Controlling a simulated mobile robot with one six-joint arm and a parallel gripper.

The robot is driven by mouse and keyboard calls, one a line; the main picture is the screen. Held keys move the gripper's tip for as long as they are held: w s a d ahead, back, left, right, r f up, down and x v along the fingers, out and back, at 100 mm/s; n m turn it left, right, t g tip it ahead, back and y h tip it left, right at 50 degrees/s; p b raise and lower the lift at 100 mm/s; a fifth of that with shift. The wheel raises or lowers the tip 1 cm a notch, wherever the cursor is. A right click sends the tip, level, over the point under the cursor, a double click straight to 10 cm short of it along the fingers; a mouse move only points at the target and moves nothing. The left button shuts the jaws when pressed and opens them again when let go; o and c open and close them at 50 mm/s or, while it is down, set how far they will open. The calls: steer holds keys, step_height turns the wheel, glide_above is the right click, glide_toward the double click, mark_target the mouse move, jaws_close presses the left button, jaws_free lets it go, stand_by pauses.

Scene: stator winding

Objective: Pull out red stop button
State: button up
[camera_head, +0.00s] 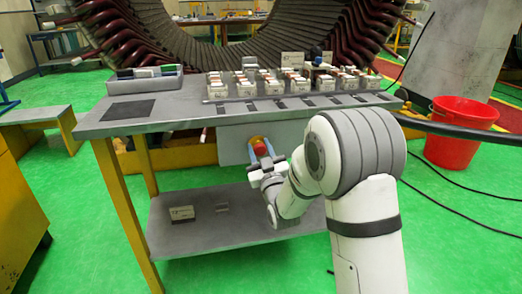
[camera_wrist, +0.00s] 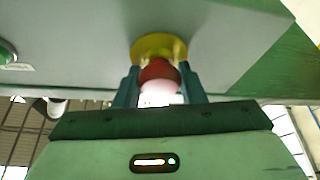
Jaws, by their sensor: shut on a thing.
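The red stop button (camera_wrist: 158,72) sticks out from a yellow round base on the grey control box (camera_wrist: 230,40). In the wrist view my gripper (camera_wrist: 159,84) has one finger on each side of the button and is shut on it. In the head view the red button (camera_head: 259,148) shows small on the front of the box (camera_head: 232,143), below the table top. My gripper (camera_head: 262,160) reaches it from below and in front. The exact contact of the fingers with the button is hard to see.
A green button (camera_wrist: 6,55) sits on the same box to the left. The grey table (camera_head: 180,118) carries a row of small parts and a tray (camera_head: 144,83). A lower shelf (camera_head: 170,235) holds a small box. A red bucket (camera_head: 460,132) stands at right.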

jaws_close()
steer(key=shift+s+f+b, duration=0.1)
steer(key=shift+f+b, duration=0.05)
steer(key=shift+b, duration=0.3)
steer(key=shift+s+d+b, duration=0.1)
steer(key=shift+s+b, duration=0.2)
steer(key=shift+b, duration=0.4)
steer(key=o, duration=1)
jaws_free()
steer(key=shift+s, duration=0.15)
